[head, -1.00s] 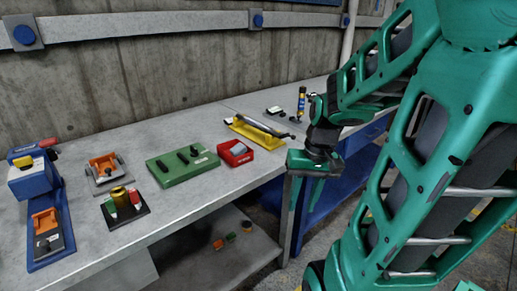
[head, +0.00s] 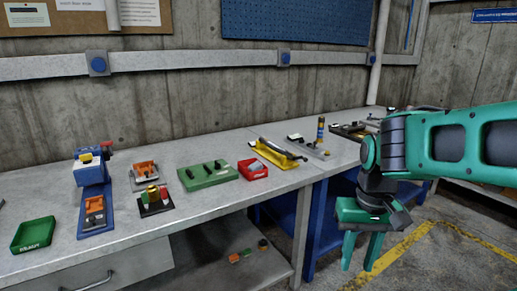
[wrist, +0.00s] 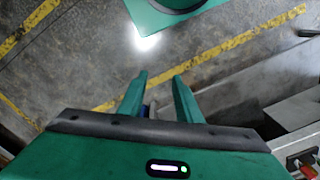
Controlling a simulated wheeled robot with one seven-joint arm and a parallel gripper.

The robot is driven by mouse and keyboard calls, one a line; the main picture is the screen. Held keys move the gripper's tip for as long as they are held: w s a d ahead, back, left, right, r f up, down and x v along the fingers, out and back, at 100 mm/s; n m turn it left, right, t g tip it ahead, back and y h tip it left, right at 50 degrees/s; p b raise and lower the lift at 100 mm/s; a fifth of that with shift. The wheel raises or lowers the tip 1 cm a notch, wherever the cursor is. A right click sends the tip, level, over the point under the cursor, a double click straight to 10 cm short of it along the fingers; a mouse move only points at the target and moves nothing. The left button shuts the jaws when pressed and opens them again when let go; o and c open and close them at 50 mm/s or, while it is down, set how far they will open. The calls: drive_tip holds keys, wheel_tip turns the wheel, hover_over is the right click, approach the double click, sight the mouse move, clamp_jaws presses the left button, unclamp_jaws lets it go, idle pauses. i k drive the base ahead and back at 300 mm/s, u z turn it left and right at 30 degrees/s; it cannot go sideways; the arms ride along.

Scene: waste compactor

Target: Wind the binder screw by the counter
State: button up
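I cannot tell for sure which part is the binder screw or which is the counter. On the left of the bench, a blue device (head: 91,170) with a white and yellow face and a red knob stands on a long blue base (head: 96,218). An orange and grey block (head: 95,208) sits at the front of that base. My gripper (head: 360,264) hangs over the floor, right of the bench front. It is open and empty, fingers pointing down. The wrist view shows its fingers (wrist: 158,85) apart above the floor.
The grey bench (head: 215,205) also carries a green tray (head: 33,235), a black stand (head: 156,203), a green block (head: 208,177), a red bin (head: 252,170) and a yellow holder (head: 279,155). Small parts lie on the lower shelf (head: 220,275). The floor beside my gripper is clear.

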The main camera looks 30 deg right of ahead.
sight(277, 149)
drive_tip(key=z, duration=1.75)
drive_tip(key=i, duration=1.3)
drive_tip(key=u, duration=2)
drive_tip(key=i, duration=1)
drive_tip(key=z, duration=0.1)
